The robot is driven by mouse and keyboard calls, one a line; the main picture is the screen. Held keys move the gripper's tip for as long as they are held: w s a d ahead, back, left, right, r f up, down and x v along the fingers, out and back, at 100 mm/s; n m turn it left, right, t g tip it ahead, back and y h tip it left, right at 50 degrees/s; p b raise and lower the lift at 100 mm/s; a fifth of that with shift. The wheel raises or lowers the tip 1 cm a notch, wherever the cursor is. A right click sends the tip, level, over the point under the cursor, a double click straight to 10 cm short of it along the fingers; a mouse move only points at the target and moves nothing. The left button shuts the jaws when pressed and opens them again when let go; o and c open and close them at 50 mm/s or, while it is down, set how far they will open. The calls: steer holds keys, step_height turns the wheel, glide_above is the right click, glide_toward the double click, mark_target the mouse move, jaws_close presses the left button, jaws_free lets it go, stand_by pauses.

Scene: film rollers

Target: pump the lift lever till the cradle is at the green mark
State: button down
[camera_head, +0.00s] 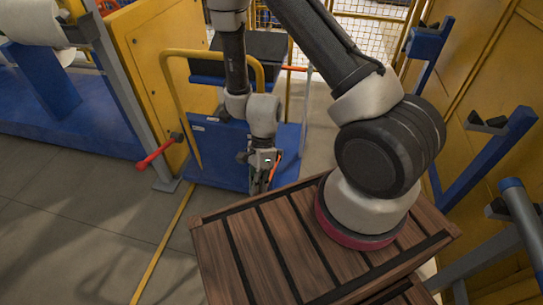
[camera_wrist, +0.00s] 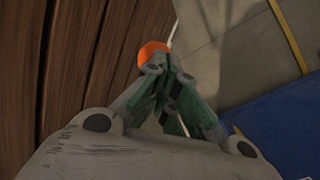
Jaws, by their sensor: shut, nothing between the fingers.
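A blue lift trolley (camera_head: 213,150) with a yellow push handle (camera_head: 166,95) stands past the wooden top. A dark block (camera_head: 262,46), possibly the cradle, sits high on it, partly behind my arm. My gripper (camera_head: 262,184) points down in front of the trolley, shut and empty. An orange-red bar (camera_head: 276,166), possibly the lift lever, shows just right of it. In the wrist view my gripper (camera_wrist: 172,80) has an orange round end (camera_wrist: 153,52) on a thin pale rod just beyond its fingertips; I cannot tell whether they touch. I cannot make out a green mark.
A red-handled lever (camera_head: 155,152) sticks out from a grey post at left. A slatted wooden top (camera_head: 240,250) lies under my arm's base. Blue brackets (camera_head: 490,150) and a yellow cabinet (camera_head: 480,60) stand at right. Grey floor (camera_head: 80,220) is open at left.

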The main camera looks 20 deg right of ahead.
steer(key=shift+x, duration=0.95)
step_height(320, 180, down, 6)
steer(key=s, duration=0.1)
steer(key=v, duration=1.9)
steer(key=shift+w+a+r, duration=0.2)
steer(key=shift+w+r, duration=0.1)
steer(key=w+d+r, duration=0.2)
steer(key=w+r, duration=0.1)
steer(key=r, duration=0.2)
steer(key=shift+w+d, duration=0.4)
steer(key=shift+r, duration=0.1)
